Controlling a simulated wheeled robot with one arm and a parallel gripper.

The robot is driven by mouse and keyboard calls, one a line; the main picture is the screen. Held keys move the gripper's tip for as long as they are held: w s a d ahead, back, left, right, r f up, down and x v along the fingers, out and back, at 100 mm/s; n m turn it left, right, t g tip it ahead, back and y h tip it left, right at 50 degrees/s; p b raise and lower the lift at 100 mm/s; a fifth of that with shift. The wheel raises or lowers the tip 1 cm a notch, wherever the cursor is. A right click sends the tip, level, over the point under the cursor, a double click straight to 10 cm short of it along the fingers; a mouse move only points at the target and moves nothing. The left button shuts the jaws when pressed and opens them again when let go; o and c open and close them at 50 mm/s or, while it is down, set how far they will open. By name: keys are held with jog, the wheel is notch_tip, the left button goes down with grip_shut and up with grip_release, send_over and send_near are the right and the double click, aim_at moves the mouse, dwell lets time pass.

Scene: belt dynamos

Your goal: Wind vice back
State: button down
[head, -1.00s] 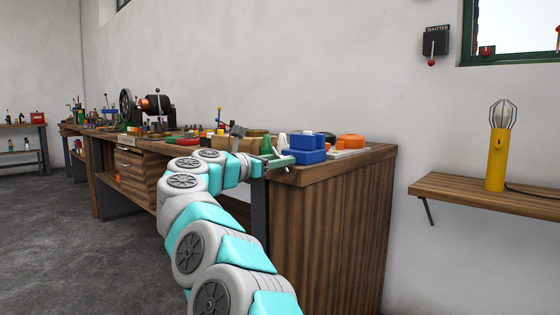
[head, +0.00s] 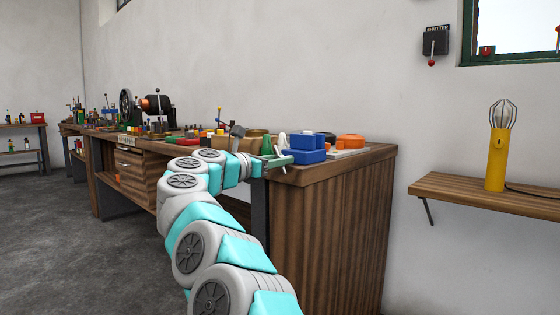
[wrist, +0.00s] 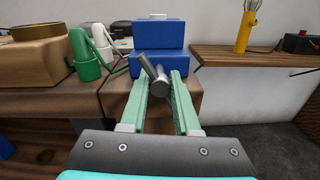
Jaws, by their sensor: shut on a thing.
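The blue vice (head: 306,156) stands at the near right end of the workbench. In the wrist view the vice (wrist: 158,34) is straight ahead, as two blue blocks one behind the other. Its grey screw end with a slanted handle bar (wrist: 158,80) points at me. My gripper (wrist: 160,86) has its two green fingers on either side of this grey part and is shut on it. The exact contact is partly hidden. In the head view my gripper (head: 277,161) is at the bench edge in front of the vice.
A green bottle-like thing (wrist: 83,56) and a white one (wrist: 102,42) stand close left of the vice, beside a brown block (wrist: 32,62). An orange round thing (head: 350,141) lies behind. A wall shelf (head: 480,190) holds a yellow lamp (head: 496,160). Floor right of the bench is clear.

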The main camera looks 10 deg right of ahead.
dwell(0.7)
jog(key=shift+c, duration=1.1)
grip_release()
jog(key=v, duration=0.7)
jog(key=shift+s+a+b, duration=0.2)
jog(key=shift+a+b, duration=0.2)
jog(key=shift+c, duration=0.2)
